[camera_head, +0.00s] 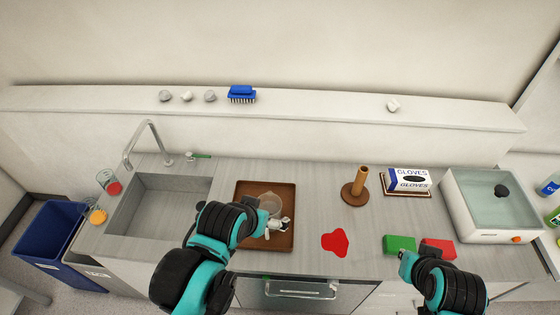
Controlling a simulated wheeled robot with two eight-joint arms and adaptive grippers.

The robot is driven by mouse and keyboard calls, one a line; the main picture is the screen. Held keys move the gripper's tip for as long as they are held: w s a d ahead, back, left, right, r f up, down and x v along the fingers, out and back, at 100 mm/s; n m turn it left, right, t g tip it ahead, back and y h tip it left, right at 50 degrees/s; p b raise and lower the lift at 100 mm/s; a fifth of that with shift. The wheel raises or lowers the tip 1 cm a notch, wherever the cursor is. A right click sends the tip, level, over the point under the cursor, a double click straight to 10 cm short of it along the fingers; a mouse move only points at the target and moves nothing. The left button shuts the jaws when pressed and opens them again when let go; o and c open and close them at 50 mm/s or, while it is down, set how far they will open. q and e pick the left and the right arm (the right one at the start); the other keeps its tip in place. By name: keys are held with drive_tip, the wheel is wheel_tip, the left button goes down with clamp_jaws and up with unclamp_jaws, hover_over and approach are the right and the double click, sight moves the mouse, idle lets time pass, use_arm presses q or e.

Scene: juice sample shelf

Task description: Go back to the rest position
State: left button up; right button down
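My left arm reaches in over the brown tray (287,188) on the counter. My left gripper (279,227) is low over or inside the tray, in front of a clear glass vessel (269,203). The gripper is small in the picture and its fingers cannot be made out, nor whether they touch the vessel. My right arm is at the lower right. My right gripper (405,258) is near the front edge of the counter, close to a green block (399,244); its fingers are mostly hidden.
A red spill (335,242) lies right of the tray. A red block (439,249), wooden stand (354,190), glove box (408,180) and water bath (490,200) are at right. The sink (150,207) and blue bin (48,231) are at left. A brush (242,93) sits on the ledge.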

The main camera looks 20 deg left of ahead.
wheel_tip(320, 180, down, 16)
drive_tip(key=b, duration=1.5)
